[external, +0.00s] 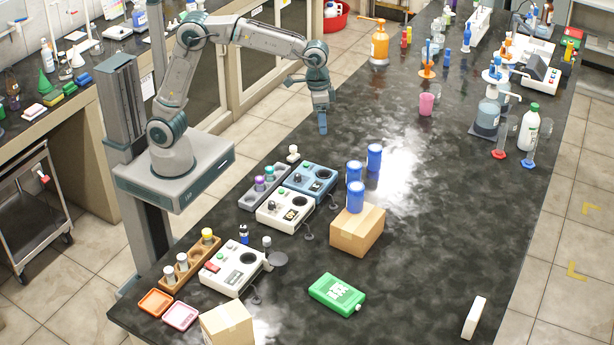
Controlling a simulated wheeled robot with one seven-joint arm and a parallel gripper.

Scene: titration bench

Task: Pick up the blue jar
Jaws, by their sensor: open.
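Several blue cylinders with lids look like jars, and I cannot tell which one the task names. One blue jar (355,196) stands upright on a cardboard box (357,236). A second blue jar (354,171) is just behind it, its lower part partly hidden. A third blue jar (374,158) stands upright on the black bench, farther back to the right. My gripper (323,131) points down above the bench, to the left of and beyond the jars. It is open, holds nothing and is apart from all the jars.
Left of the box are a white device (284,210) and a blue-grey device (310,179). A pink cup (426,104) and an orange bottle (379,46) stand farther back. The bench right of the jars is clear.

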